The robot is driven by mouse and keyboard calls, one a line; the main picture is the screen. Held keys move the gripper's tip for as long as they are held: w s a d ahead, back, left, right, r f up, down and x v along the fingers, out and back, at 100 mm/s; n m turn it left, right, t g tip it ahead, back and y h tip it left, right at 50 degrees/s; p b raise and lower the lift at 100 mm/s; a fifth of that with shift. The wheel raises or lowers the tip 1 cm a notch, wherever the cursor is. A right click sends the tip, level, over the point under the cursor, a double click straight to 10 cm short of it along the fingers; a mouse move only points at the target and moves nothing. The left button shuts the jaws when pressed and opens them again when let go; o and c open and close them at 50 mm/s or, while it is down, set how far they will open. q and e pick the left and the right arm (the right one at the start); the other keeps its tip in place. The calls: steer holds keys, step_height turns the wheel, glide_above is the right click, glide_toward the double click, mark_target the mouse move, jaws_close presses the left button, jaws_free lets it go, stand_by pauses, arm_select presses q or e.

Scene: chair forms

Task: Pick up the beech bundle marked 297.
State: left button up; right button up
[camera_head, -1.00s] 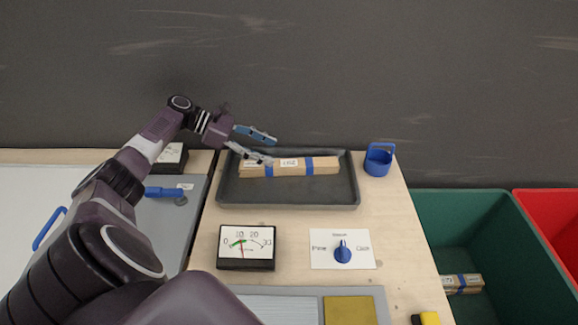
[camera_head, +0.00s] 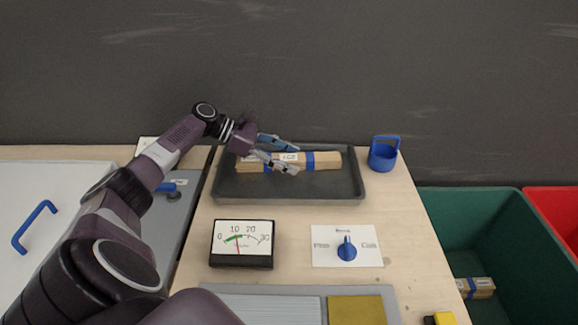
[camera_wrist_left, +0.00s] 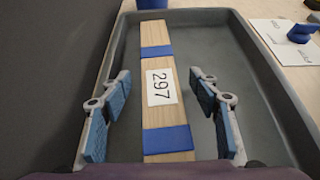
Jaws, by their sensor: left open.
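The beech bundle (camera_wrist_left: 156,88) lies in the dark grey tray (camera_head: 290,188). It is a pale wooden bar with blue bands and a white label reading 297, and it also shows in the head view (camera_head: 322,160). My left gripper (camera_wrist_left: 162,120) is open, with one blue-padded finger on each side of the bundle and visible gaps between. In the head view my left gripper (camera_head: 285,156) is over the bundle's left half and hides part of it. My right gripper is in neither view.
A blue cup-like holder (camera_head: 383,155) stands right of the tray. A gauge (camera_head: 242,244) and a blue dial panel (camera_head: 346,247) sit in front. A green bin (camera_head: 440,240) on the right holds another wrapped bundle (camera_head: 476,288). A dark wall rises behind.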

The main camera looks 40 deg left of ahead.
arm_select(q)
steer(key=shift+r, duration=0.1)
steer(key=shift+c, duration=0.4)
jaws_close()
